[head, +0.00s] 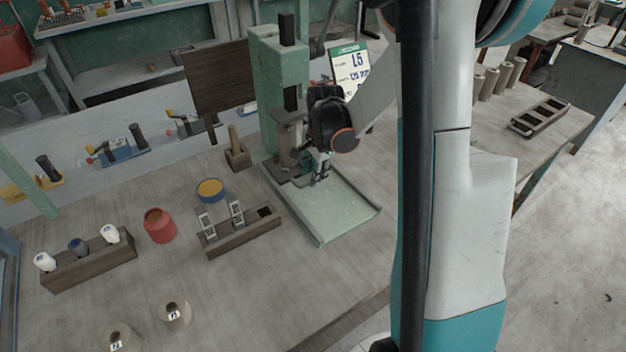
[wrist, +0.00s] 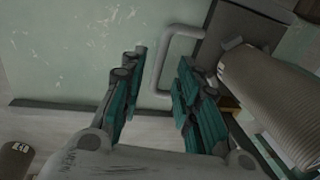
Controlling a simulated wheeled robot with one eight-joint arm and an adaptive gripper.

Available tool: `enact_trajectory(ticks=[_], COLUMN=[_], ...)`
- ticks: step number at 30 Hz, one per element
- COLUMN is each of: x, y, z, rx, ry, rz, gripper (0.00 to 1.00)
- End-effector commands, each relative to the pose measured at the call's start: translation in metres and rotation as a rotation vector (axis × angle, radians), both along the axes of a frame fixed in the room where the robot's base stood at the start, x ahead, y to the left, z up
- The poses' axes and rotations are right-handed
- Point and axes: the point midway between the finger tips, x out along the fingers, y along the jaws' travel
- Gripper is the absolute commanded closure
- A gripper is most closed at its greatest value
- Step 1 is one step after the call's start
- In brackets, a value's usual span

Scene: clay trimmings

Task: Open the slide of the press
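The press (head: 280,65) is a pale green column on a flat green base plate (head: 335,207), standing on the bench. My gripper (head: 322,172) is low over the press's base, in front of the column. In the wrist view my gripper (wrist: 160,95) is open, with teal-padded fingers apart. A grey U-shaped handle (wrist: 158,62) joins a dark block (wrist: 232,45), likely the slide. The handle's outer bar shows between the two fingers; I cannot tell whether either finger touches it. In the head view my gripper and wrist hide most of the slide and handle.
A ribbed grey cylinder (wrist: 268,100) is close to the right finger. A wooden holder (head: 240,236), a blue pot (head: 210,190) and a red pot (head: 160,225) stand left of the press. A sign (head: 350,72) stands behind my arm. The front bench is partly clear.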

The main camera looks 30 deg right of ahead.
Motion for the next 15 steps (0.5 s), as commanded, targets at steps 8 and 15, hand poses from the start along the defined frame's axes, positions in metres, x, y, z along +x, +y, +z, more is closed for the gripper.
enact_trajectory(ticks=[8, 15], x=[0.003, 0.003], y=[0.0, 0.0], z=[-0.019, -0.02], rx=[0.0, 0.0], ry=[0.0, 0.0], rz=[0.0, 0.0], gripper=[0.7, 0.7])
